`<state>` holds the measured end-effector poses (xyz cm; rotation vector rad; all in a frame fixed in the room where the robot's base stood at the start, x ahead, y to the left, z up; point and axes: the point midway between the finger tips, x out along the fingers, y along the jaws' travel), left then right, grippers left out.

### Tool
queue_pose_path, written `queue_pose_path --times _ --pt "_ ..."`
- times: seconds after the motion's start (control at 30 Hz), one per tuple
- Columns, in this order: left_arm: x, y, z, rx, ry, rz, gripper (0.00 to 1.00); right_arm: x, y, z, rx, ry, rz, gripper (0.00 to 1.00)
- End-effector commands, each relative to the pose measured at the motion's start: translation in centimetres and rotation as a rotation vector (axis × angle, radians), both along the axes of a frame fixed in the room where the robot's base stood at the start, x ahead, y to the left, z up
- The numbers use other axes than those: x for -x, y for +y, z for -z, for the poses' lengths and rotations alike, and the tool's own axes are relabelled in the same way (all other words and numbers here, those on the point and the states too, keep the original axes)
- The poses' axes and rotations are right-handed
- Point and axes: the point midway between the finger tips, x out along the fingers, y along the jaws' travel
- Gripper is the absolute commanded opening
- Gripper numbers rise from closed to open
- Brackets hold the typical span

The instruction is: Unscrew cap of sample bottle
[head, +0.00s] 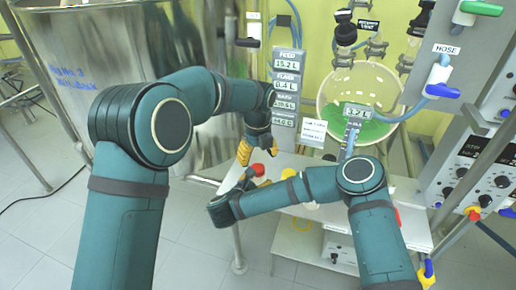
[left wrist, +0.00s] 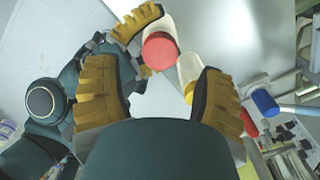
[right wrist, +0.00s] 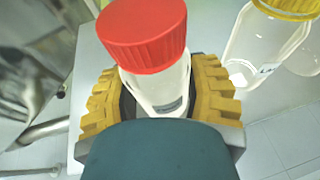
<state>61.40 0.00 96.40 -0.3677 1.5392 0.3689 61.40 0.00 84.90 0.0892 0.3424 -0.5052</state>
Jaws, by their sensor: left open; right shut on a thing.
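The sample bottle is clear with a ribbed red cap (right wrist: 143,36) and a small label on its body (right wrist: 160,92). My right gripper (right wrist: 157,98) is shut around the bottle body, below the cap, and the cap is on the bottle. In the left wrist view the red cap (left wrist: 160,50) faces my left gripper (left wrist: 155,85), which is open and empty with the cap ahead between its fingers. In the head view my left gripper (head: 244,152) is just above and left of the red cap (head: 258,169); my right arm hides most of the bottle.
A clear bottle with a yellow cap (right wrist: 290,8) stands close beside the held bottle. The white table (head: 320,213) lies under my right arm. A large steel vessel (head: 100,60) is at the left, and a glass reactor (head: 335,90) with green liquid is behind.

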Motion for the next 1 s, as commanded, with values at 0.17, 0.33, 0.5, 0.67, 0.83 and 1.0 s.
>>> queue_pose_path --times 0.17,0.33,0.5,0.67,0.83,1.0 --pt "0.1 0.0 2.7 -0.001 0.003 -0.001 0.69 0.0 0.0 0.0 0.0 -0.001 0.0 0.0" --pt "0.0 0.0 4.3 0.0 0.001 -0.001 0.69 0.0 0.0 0.0 0.0 -0.001 0.0 0.0" --pt "0.0 0.0 4.8 0.0 0.001 -0.002 0.69 0.0 0.0 0.0 0.0 -0.001 0.0 0.0" --pt "0.0 0.0 4.9 0.001 0.0 -0.002 0.69 0.0 0.0 0.0 0.0 -0.001 0.0 0.0" --pt "0.0 0.0 4.8 0.001 0.0 -0.002 0.32 0.0 0.0 0.0 0.0 -0.001 0.0 0.0" --pt "0.0 0.0 4.8 0.001 0.0 -0.002 0.0 0.0 0.0 0.0 0.0 -0.001 0.0 0.0"
